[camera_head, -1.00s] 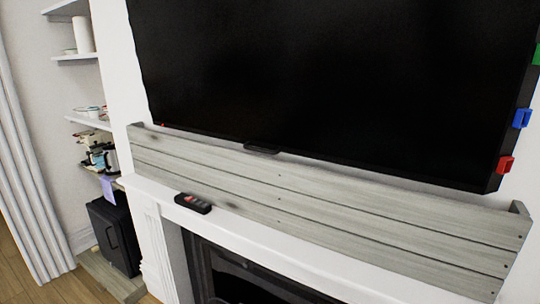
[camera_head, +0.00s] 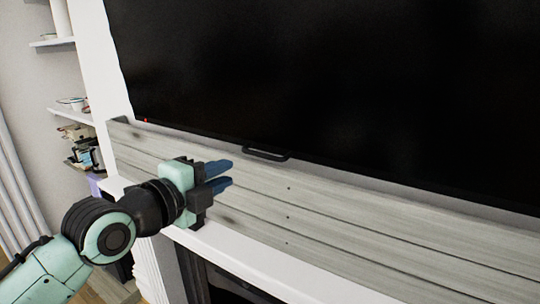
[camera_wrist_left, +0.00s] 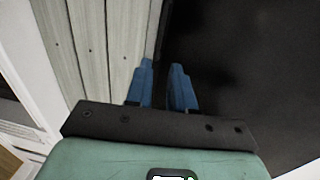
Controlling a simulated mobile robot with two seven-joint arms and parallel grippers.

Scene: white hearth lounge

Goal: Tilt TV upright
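The large black TV (camera_head: 330,80) hangs on the wall above the mantel, its lower edge sloping down to the right in the head view. A small dark handle (camera_head: 265,153) sticks out from its lower edge. My left gripper (camera_head: 231,175) is in front of the grey planks, left of and a little below the handle in the picture, apart from it. Its two blue fingers are open with a narrow gap and nothing between them. In the left wrist view, the fingers (camera_wrist_left: 162,68) point along the TV's lower edge, with the dark TV (camera_wrist_left: 240,70) on the right. My right gripper is not in view.
Grey wooden planks (camera_head: 320,215) run below the TV, above the white mantel (camera_head: 270,265) and dark fireplace (camera_head: 225,290). Shelves with small items (camera_head: 75,112) stand at the left. The space in front of the TV's middle and right is clear.

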